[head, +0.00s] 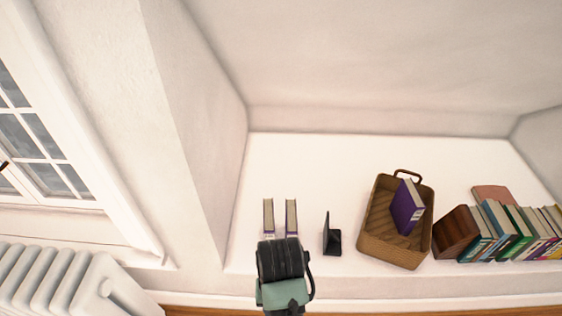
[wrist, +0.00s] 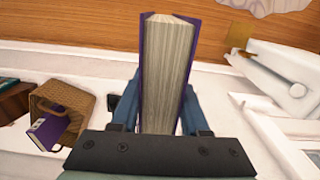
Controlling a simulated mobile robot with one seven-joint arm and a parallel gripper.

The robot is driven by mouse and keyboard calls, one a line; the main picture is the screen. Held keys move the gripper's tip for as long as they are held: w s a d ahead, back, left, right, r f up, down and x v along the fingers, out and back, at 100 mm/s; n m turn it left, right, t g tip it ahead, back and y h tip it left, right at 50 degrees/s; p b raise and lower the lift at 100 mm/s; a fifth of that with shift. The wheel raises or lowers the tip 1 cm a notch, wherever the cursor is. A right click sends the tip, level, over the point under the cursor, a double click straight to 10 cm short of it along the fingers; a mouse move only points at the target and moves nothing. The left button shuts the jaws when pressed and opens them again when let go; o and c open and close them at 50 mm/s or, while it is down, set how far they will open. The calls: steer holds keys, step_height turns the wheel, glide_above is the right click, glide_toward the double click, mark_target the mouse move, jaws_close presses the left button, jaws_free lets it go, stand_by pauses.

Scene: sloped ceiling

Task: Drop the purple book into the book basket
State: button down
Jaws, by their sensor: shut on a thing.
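My gripper (head: 283,262) is near the front of the white ledge, left of the basket. In the wrist view its two blue fingers (wrist: 160,112) are shut on a purple book (wrist: 168,75), with its pale page edges facing the camera. The held book is hidden behind my gripper in the head view. The wicker book basket (head: 392,252) stands on the ledge to the right, with another purple book (head: 407,207) leaning inside. The basket also shows at left in the wrist view (wrist: 78,98). Two slim purple books (head: 268,217) (head: 291,217) stand just beyond my gripper.
A black bookend (head: 332,240) stands between my gripper and the basket. A leaning row of books (head: 510,232) and a brown wooden block (head: 455,232) are right of the basket. A white radiator (head: 60,285) is at lower left.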

steer(key=shift+s+d+r+p, duration=0.1)
steer(key=shift+s+r+p, duration=0.15)
steer(key=shift+r+p, duration=0.35)
steer(key=shift+s+d+r+p, duration=0.1)
steer(key=shift+s+r+p, duration=0.2)
steer(key=shift+r, duration=0.45)
steer(key=shift+w, duration=0.1)
